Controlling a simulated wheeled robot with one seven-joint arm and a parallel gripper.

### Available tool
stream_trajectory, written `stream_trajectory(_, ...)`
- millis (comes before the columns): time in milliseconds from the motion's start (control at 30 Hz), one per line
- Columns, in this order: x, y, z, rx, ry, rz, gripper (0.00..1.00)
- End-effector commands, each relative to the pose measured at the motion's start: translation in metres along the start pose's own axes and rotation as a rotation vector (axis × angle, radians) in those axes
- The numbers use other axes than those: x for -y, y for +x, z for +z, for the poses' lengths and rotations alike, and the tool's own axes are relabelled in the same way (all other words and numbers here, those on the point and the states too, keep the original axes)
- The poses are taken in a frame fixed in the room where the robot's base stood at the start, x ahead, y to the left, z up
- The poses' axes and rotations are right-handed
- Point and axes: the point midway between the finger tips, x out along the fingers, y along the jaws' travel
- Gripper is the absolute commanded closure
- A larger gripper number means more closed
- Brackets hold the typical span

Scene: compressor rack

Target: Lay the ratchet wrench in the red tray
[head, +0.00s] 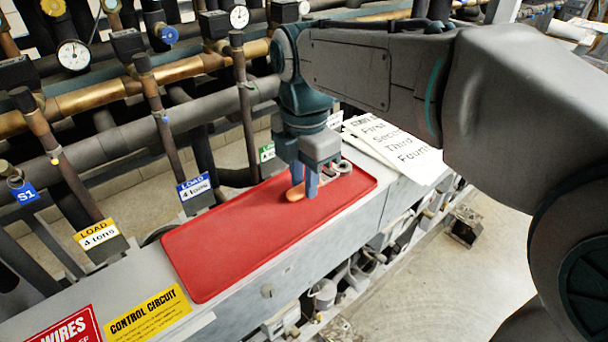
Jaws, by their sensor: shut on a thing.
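The red tray (230,250) lies lengthwise on the grey ledge, with most of its floor bare. My gripper (305,192) points down over the right part of the tray, its blue fingers shut on the ratchet wrench. The wrench's orange handle end (294,194) shows just left of the fingers. A grey metal part (341,168), which looks like its head, shows to the right, near the tray's right end. The fingers hide the middle of the wrench. I cannot tell whether the wrench touches the tray floor.
Pipes with gauges (74,55) and upright stems stand close behind the tray. Load tags (194,186) stand along the ledge's back edge. Printed sheets (395,145) lie right of the tray. A yellow label (148,313) is at front left. The floor at right is mostly open.

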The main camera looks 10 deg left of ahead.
Motion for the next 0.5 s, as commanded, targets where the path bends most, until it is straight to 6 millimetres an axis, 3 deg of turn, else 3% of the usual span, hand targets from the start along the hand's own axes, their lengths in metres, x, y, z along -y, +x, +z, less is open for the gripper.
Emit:
stream_trajectory(467, -0.0002, 0.0064, 0.0009, 0.000, 0.001, 0.000, 1.00)
stream_trajectory(500, -0.0002, 0.0064, 0.0008, 0.000, 0.000, 0.000, 0.71)
